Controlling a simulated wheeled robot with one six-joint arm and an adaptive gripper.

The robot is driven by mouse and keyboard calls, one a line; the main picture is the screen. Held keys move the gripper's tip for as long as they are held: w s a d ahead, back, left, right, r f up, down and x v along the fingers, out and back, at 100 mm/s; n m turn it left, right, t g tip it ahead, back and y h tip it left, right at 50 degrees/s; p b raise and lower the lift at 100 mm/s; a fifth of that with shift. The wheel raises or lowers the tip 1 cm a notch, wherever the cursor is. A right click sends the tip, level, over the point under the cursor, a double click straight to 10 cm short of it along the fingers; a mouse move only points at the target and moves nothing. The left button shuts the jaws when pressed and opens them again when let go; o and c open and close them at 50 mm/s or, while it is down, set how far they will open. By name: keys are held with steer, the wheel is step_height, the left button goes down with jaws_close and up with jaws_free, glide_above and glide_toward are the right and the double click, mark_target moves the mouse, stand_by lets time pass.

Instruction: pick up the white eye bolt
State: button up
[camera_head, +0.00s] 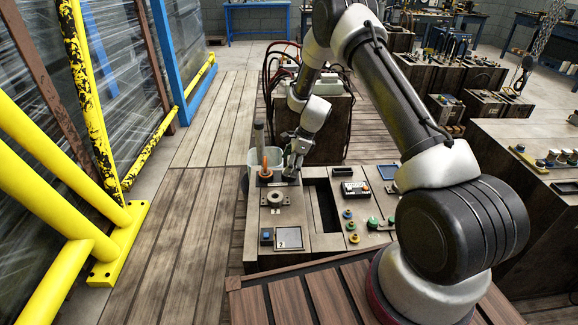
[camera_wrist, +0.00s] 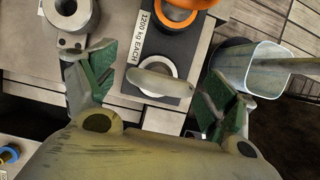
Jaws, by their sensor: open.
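The white eye bolt (camera_wrist: 156,82) stands on a black plate labelled "1200 kg EACH" in the wrist view. I see its pale collar and its narrow eye from above. My gripper (camera_wrist: 157,92) is open, with one green-padded finger on each side of the bolt and a gap to both. In the head view my gripper (camera_head: 292,165) is over the far left part of the bench, and it largely hides the white bolt. An orange eye bolt (camera_wrist: 178,14) stands on the same plate and also shows in the head view (camera_head: 265,166).
A pale bucket (camera_wrist: 250,66) with a rod in it stands close to the plate. A grey metal ring block (camera_wrist: 68,14) lies on the other side. The bench (camera_head: 292,218) also holds a dark slot, a meter (camera_head: 356,190) and several coloured knobs. Yellow rails stand left.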

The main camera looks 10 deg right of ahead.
steer(key=shift+a+f, duration=0.15)
steer(key=shift+f, duration=0.15)
steer(key=c, duration=1.5)
steer(key=shift+o, duration=0.2)
step_height(320, 180, up, 10)
steer(key=shift+r, duration=0.1)
steer(key=shift+w, duration=0.1)
